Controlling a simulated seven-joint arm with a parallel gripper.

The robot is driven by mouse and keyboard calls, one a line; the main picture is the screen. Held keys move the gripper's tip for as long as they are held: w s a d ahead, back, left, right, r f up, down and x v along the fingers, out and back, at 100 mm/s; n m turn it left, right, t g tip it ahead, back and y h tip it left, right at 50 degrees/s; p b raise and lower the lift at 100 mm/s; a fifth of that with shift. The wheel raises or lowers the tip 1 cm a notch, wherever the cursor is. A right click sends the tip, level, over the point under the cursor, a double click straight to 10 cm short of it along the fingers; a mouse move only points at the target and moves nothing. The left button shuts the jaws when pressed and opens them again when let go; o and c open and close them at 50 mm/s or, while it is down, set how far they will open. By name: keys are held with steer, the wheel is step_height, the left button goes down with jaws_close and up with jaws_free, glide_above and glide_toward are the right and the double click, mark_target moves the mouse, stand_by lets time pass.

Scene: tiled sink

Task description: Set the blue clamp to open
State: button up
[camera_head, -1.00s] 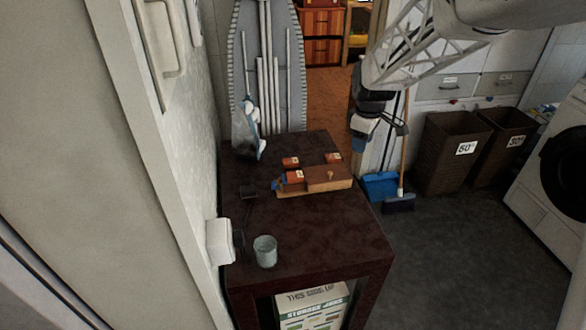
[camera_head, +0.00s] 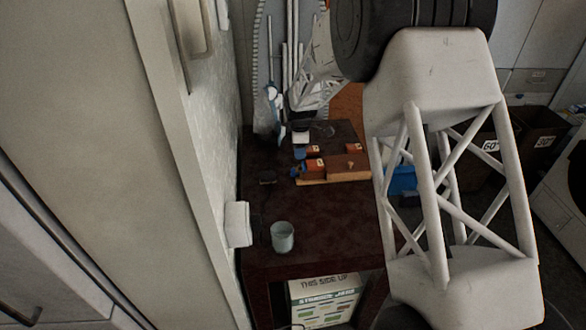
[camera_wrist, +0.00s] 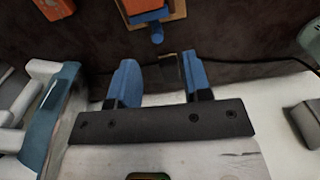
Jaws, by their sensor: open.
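The blue clamp (camera_head: 294,172) shows as a small blue piece at the left end of a wooden block assembly (camera_head: 345,181) on the dark table. In the wrist view its blue knob (camera_wrist: 157,35) sticks out from the wooden edge, beyond my fingertips. My gripper (camera_head: 300,154) is above the table just behind the clamp in the head view; its arm partly blurs into the background. In the wrist view my gripper (camera_wrist: 160,68) has its two blue fingers wide apart, with nothing held. I cannot tell its exact height over the clamp.
A black box (camera_head: 267,178) with a cord lies left of the clamp. A glass (camera_head: 282,237) stands near the table's front. A blue-and-white object (camera_head: 270,108) leans at the back left. A white wall box (camera_head: 237,224) is at the left edge.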

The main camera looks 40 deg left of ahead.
mark_target(293, 169)
steer(key=shift+s+a+f+n, duration=0.15)
steer(key=shift+s+a+f, duration=0.05)
steer(key=shift+a+f, duration=0.35)
steer(key=shift+s+a+f+n, duration=0.2)
steer(key=shift+a+f, duration=0.25)
steer(key=shift+a, duration=0.15)
steer(key=shift+f, duration=3.85)
jaws_close()
